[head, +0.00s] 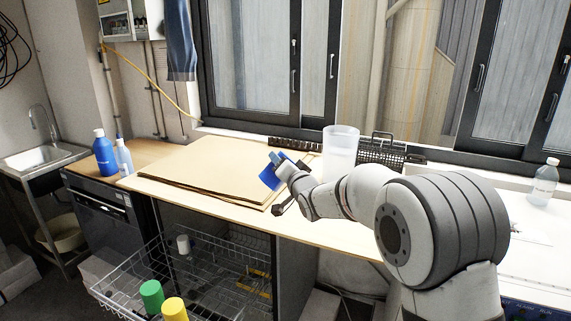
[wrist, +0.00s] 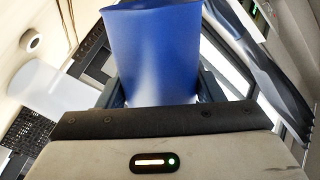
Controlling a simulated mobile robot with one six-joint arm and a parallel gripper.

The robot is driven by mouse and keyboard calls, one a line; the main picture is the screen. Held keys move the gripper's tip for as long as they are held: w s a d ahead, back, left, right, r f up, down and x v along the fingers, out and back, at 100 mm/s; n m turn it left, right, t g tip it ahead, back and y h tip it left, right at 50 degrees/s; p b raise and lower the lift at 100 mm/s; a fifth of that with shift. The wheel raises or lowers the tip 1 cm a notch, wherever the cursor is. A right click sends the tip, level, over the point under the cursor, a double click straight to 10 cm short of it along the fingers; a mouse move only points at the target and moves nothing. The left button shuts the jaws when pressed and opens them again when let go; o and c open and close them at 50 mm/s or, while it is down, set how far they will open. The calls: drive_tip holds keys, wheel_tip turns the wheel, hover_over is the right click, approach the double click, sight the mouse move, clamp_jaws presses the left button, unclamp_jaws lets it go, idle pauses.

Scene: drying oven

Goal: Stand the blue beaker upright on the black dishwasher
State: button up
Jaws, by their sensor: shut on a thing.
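The blue beaker (head: 269,178) is in my gripper (head: 279,168), held above the pale wooden worktop. It looks tilted in the head view, and the fingers partly cover it. In the wrist view the beaker (wrist: 153,45) fills the space between the two fingers (wrist: 160,90), which are shut on it. A black front-panelled appliance (head: 100,205), seemingly the black dishwasher, stands at the left under a wooden top. My gripper is well to the right of it.
A blue bottle (head: 104,153) and a clear bottle (head: 124,158) stand on the left top. Flat brown boards (head: 205,165) lie on the worktop. A translucent white container (head: 340,150) stands behind my arm.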

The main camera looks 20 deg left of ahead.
drive_tip(key=m+p, duration=0.1)
drive_tip(key=m, duration=0.3)
drive_tip(key=shift+m, duration=0.4)
drive_tip(key=m+p, duration=0.1)
drive_tip(key=m, duration=0.3)
drive_tip(key=m+p, duration=0.1)
drive_tip(key=m, duration=0.4)
drive_tip(key=shift+p, duration=0.3)
drive_tip(key=m, duration=0.4)
drive_tip(key=shift+p, duration=0.35)
drive_tip(key=shift+f, duration=0.1)
